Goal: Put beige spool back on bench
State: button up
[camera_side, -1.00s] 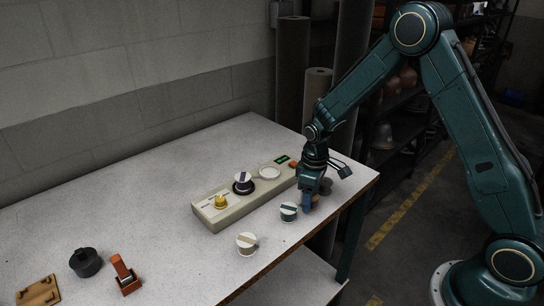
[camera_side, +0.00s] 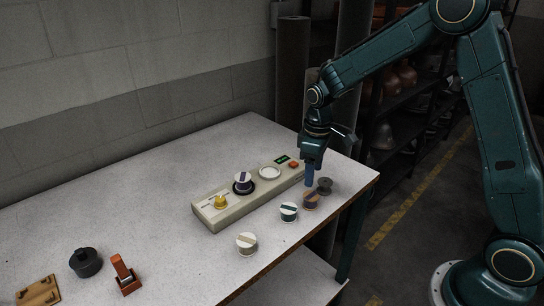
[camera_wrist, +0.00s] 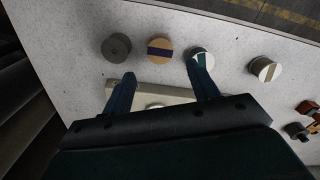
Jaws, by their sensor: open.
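A beige, tan-looking spool with a dark purple band (camera_side: 311,201) stands upright on the bench near its front edge; it also shows in the wrist view (camera_wrist: 160,49). My gripper (camera_side: 309,184) is above this spool in the side view, apart from it, pointing down. In the wrist view my gripper's two fingers (camera_wrist: 163,72) are spread with nothing between them. The bench (camera_side: 140,215) is a pale speckled table.
A dark grey spool (camera_side: 325,185) and a white spool with a teal band (camera_side: 288,211) flank it. A white spool with a tan band (camera_side: 246,243) is farther left.

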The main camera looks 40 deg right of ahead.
notch_tip(320, 180, up, 3)
jog(key=shift+r, duration=0.15)
dwell(0.7)
jog(key=s+a+r+m+t, duration=0.2)
jog(key=s+r+t, duration=0.1)
jog(key=s+r, duration=0.85)
jog(key=s+a+r+m+t, duration=0.1)
jog(key=s+r+m+t, duration=0.1)
jog(key=s, duration=1.2)
jog(key=shift+a+r+m+t, duration=0.2)
jog(key=shift+r+m+t, duration=0.1)
jog(key=shift+r, duration=0.05)
dwell(0.3)
